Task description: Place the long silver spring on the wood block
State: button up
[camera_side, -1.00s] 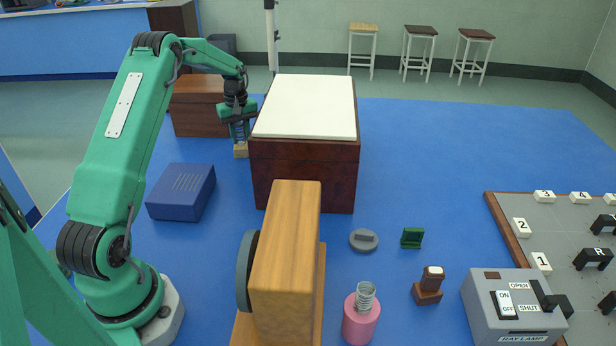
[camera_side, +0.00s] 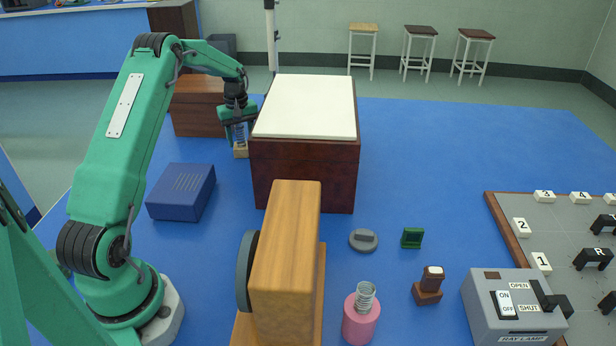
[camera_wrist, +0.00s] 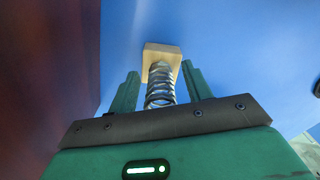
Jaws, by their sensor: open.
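The long silver spring (camera_wrist: 160,85) stands on the pale wood block (camera_wrist: 162,50) in the wrist view, its far end against the block. My green gripper (camera_wrist: 158,86) is open, with one finger on each side of the spring and a gap on both sides. In the side view my gripper (camera_side: 239,134) is low beside the large dark box, around the spring (camera_side: 240,136). The wood block (camera_side: 241,152) sits on the blue bench below it. Part of the spring is hidden by my fingers.
The dark box with a white top (camera_side: 305,110) stands close to the right of my gripper. A brown box (camera_side: 197,108) is behind it and a blue box (camera_side: 181,191) in front. Another spring (camera_side: 365,297) sits on a pink cylinder (camera_side: 361,323).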

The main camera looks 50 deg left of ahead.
aim_at(239, 126)
notch_tip(239, 126, up, 12)
jog(key=shift+r, duration=0.15)
dwell(0.6)
dwell(0.3)
jog(key=shift+d+r, duration=0.3)
jog(key=s+d+r+m+t, duration=0.1)
jog(key=s+d+r+m, duration=0.1)
jog(key=d+r, duration=0.35)
jog(key=s+d+r+m+t+y, duration=0.1)
jog(key=s+d+r+m, duration=0.2)
jog(key=d, duration=0.6)
jog(key=s+d+r+m+t, duration=0.1)
jog(key=s+d+r+m, duration=0.1)
jog(key=d+r, duration=0.35)
jog(key=s+d+f+m+t, duration=0.1)
jog(key=s+d+f+m, duration=0.1)
jog(key=s+d, duration=0.3)
jog(key=s+d+f+m, duration=0.2)
jog(key=s+d+m, duration=0.1)
jog(key=s+d, duration=0.2)
jog(key=s+d+f+m+t+h, duration=0.1)
jog(key=s+d+f+m, duration=0.1)
jog(key=s, duration=0.4)
jog(key=shift+s+d+m+t, duration=0.3)
jog(key=shift+s+d+m, duration=0.15)
jog(key=shift+d, duration=0.95)
